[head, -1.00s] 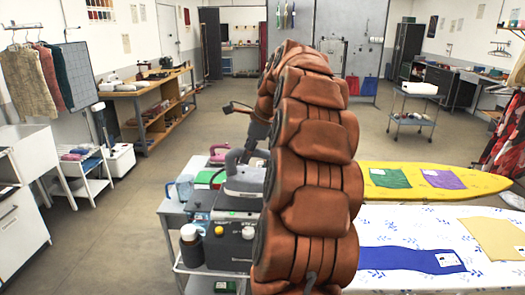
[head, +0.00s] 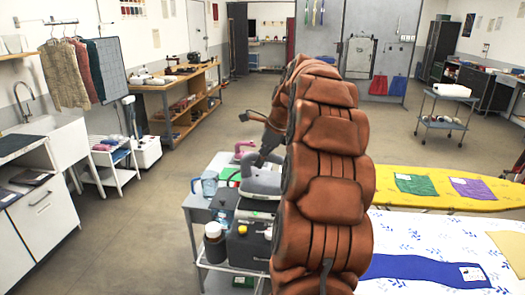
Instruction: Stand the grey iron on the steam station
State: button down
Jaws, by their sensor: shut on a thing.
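The grey iron (head: 262,183) is over the top of the dark steam station (head: 245,250), on the cart left of my arm. Its handle and part of its grey body show; its right end is hidden behind my arm. I cannot tell whether it touches the station. My dark gripper (head: 259,162) comes down from behind at the iron's upper side and is shut on it. The fingertips are small and partly hidden.
A pink iron (head: 243,147) is behind on the cart (head: 197,215). A blue jug (head: 209,184) and a dark jar with a white lid (head: 214,243) stand at its left. A yellow ironing board (head: 420,172) and a patterned board (head: 415,232) lie right. Floor at left is clear.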

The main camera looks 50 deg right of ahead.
jog(key=shift+f, duration=0.75)
jog(key=c, duration=0.9)
grip_release()
jog(key=b+v, duration=0.2)
jog(key=v, duration=1)
